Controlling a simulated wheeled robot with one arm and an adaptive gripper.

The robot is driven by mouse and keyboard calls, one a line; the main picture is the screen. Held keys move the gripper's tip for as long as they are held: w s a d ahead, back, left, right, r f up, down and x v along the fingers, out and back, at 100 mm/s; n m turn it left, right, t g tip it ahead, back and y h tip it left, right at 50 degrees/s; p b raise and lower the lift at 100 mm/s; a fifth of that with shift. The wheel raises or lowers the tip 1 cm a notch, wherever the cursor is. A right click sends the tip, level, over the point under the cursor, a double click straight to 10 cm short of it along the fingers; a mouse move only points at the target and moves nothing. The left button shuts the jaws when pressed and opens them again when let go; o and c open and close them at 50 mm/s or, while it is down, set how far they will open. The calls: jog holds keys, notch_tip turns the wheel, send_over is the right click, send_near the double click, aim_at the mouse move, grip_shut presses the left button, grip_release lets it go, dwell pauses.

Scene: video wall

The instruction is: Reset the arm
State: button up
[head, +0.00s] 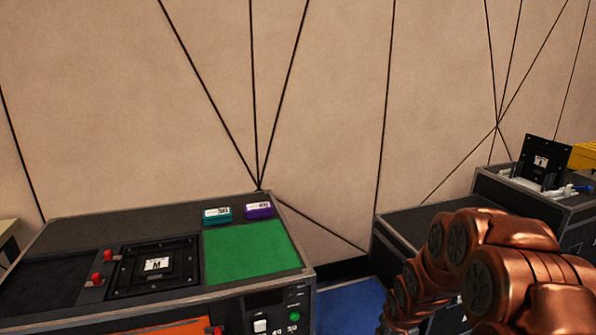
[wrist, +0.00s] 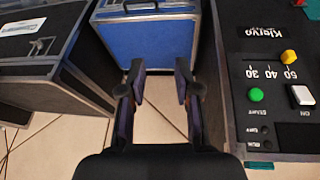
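My copper-coloured arm reaches in from the lower right in the head view, and its gripper end is hidden there. In the wrist view my gripper (wrist: 160,78) points down over the gap between the cases. Its two dark fingers are apart with nothing between them. Tiled floor shows beneath, and a blue case (wrist: 150,38) stands just beyond the fingertips. A black control panel (wrist: 272,85) with a green button and a white switch lies to the right of the fingers, apart from them.
A black bench (head: 120,220) carries a panel marked M (head: 157,264), a green pad (head: 252,252), a teal box (head: 217,215) and a purple box (head: 259,210). Another black case (head: 425,222) stands to the right. A grey-edged case (wrist: 40,60) stands left in the wrist view.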

jog(key=s+a+r+m+g+p, duration=0.1)
jog(key=s+r+g+p, duration=0.1)
jog(key=s+r, duration=0.8)
jog(key=s+a+r+m+g+p, duration=0.1)
jog(key=s+a+r+g+p, duration=0.1)
jog(key=s+r+p, duration=0.3)
jog(key=s+a+r+g+p, duration=0.2)
jog(key=s+r+p, duration=0.2)
jog(key=s+r, duration=1)
jog(key=s, duration=0.8)
jog(key=shift+s+a+r+m, duration=0.25)
jog(key=shift+r+m, duration=0.1)
jog(key=shift+m, duration=0.05)
jog(key=shift+a, duration=0.15)
